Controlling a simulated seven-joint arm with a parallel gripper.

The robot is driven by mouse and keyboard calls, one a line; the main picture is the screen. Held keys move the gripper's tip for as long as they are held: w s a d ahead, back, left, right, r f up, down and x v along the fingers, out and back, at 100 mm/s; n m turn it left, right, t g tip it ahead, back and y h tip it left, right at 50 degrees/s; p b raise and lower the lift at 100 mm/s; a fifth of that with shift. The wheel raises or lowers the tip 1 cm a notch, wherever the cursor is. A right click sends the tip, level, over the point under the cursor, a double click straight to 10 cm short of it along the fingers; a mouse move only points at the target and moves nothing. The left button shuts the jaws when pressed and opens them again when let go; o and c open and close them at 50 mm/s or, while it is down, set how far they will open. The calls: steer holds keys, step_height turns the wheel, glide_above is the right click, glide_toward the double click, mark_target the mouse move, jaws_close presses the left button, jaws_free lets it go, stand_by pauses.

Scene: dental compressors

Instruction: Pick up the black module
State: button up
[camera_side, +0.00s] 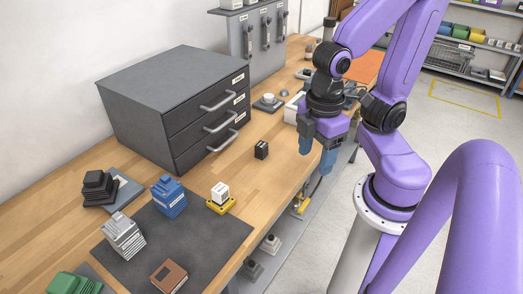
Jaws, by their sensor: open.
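A larger black stepped block (98,187) stands at the far left on a blue-grey plate. I cannot tell from the picture alone which of the two the task means. My gripper (317,152) has blue fingers pointing down, open and with nothing visible between them. It hangs to the right of the small black module, apart from it, near the bench's front edge.
The grey drawer cabinet (150,105) with protruding handles stands behind the small module. On and around the dark mat (215,240) are a blue block (170,198), a white block on a yellow base (220,195), a grey finned block (124,236) and a brown block (169,276). Bench around the small module is clear.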

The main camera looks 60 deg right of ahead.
steer(key=w+a+f+n+h, duration=0.1)
steer(key=w+f+h, duration=0.15)
steer(key=w, duration=0.35)
steer(key=w+f+n+h, duration=0.1)
steer(key=w+f+h, duration=0.1)
steer(key=w+h, duration=0.25)
steer(key=n+h, duration=0.4)
steer(key=h, duration=0.2)
glide_toward(265, 146)
steer(key=shift+t, duration=0.3)
steer(key=a, duration=0.5)
steer(key=shift+r, duration=0.35)
steer(key=shift+w+d+f+h, duration=0.15)
steer(key=shift+d+f+h, duration=0.05)
steer(key=shift+d+h, duration=0.1)
steer(key=x, duration=1.1)
steer(key=shift+x, duration=2.85)
steer(key=shift+w, duration=0.15)
steer(key=c, duration=1.1)
